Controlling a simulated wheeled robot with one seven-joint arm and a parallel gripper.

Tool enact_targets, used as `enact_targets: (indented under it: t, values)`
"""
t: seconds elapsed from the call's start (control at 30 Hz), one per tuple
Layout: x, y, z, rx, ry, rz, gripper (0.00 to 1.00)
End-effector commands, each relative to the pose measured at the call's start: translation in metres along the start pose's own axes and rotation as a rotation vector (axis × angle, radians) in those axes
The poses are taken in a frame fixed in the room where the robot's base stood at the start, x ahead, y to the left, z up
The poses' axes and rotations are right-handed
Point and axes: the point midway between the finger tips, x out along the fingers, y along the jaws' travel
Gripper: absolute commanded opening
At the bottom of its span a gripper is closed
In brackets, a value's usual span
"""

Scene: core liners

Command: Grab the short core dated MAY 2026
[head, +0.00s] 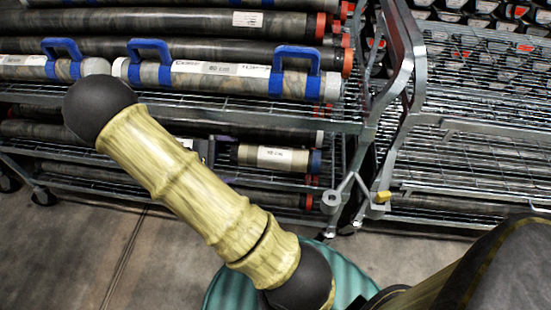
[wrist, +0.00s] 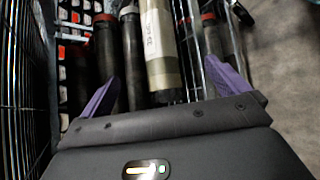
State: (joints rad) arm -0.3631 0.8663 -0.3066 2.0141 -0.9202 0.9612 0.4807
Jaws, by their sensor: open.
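A short beige core (head: 248,154) with a white label and a dark blue end lies on the lower shelf of the rack in the head view. The label's print is too small to read. In the wrist view, a beige core (wrist: 164,68) with a white label lies lengthwise between the purple fingers of my gripper (wrist: 162,76). The gripper is open, with one finger on each side of it; I cannot tell any contact. My arm covers part of the rack in the head view. Two short cores with blue handles (head: 222,80) (head: 50,67) lie on the shelf above.
Long dark cores (head: 190,20) with red ends fill the upper shelves. More dark tubes (wrist: 105,50) lie beside the beige core. A metal wire shelf (head: 470,150) stands at the right with bare room. A wire side (wrist: 22,90) borders the left in the wrist view.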

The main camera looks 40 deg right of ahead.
Motion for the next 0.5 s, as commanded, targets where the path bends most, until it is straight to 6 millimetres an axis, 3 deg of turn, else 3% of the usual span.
enact_targets:
  t: [0.5]
  values:
    - [0.093,-0.003,0.000,-0.001,-0.005,-0.003,1.00]
